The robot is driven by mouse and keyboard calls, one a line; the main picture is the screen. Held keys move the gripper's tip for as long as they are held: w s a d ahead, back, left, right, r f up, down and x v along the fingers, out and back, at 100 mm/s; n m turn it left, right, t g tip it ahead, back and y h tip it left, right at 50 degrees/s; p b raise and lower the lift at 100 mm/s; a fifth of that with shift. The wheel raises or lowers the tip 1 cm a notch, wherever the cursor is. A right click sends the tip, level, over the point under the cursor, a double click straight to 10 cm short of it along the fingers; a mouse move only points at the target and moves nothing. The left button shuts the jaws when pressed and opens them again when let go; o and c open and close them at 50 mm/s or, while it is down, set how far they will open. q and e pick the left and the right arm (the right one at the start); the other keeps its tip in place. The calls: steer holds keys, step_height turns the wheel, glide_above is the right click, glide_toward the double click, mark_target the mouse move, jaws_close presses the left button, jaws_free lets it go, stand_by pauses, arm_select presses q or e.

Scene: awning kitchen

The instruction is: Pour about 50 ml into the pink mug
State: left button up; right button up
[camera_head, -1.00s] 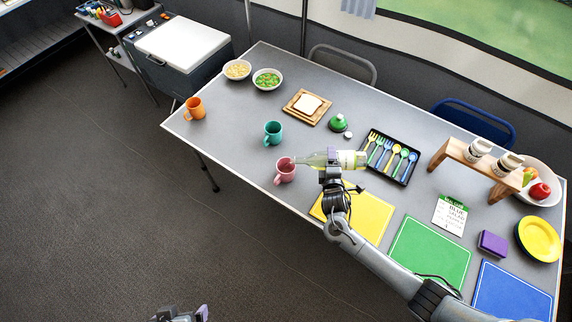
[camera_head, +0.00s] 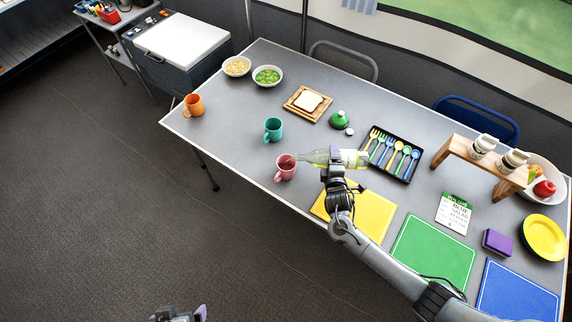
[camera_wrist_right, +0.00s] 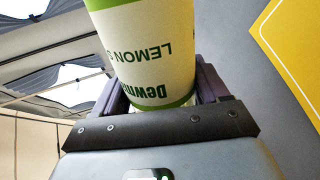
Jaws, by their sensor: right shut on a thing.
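The pink mug (camera_head: 285,170) stands upright on the grey table, left of the yellow mat. My right gripper (camera_head: 333,156) is shut on a clear greenish bottle (camera_head: 352,158), held lying nearly sideways above the table. The bottle's neck points left and its mouth is at the pink mug's rim. Whether liquid is flowing, and the level in the mug, cannot be made out. In the right wrist view the bottle's white and green lemon label (camera_wrist_right: 145,55) fills the space between the fingers. My left gripper (camera_head: 182,314) is low at the bottom edge, mostly cut off, away from the table.
A teal mug (camera_head: 273,129) stands just behind the pink mug, and an orange mug (camera_head: 194,105) is farther left. A black cutlery tray (camera_head: 406,178) lies right of the bottle. Yellow (camera_head: 372,214), green (camera_head: 432,250) and blue (camera_head: 517,292) mats line the front edge.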

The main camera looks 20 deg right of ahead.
steer(key=shift+f+m+b, duration=0.4)
steer(key=shift+f+b, duration=0.25)
steer(key=shift+f, duration=0.3)
steer(key=shift+s+r, duration=0.1)
steer(key=shift+r, duration=0.25)
steer(key=shift+m+b, duration=0.4)
steer(key=shift+b, duration=0.05)
steer(key=shift+f+y+b, duration=0.3)
steer(key=shift+b, duration=0.05)
arm_select(q)
step_height(320, 180, down, 5)
steer(key=shift+s+d+f, duration=0.1)
steer(key=shift+s, duration=0.05)
arm_select(e)
steer(key=shift+r, duration=0.1)
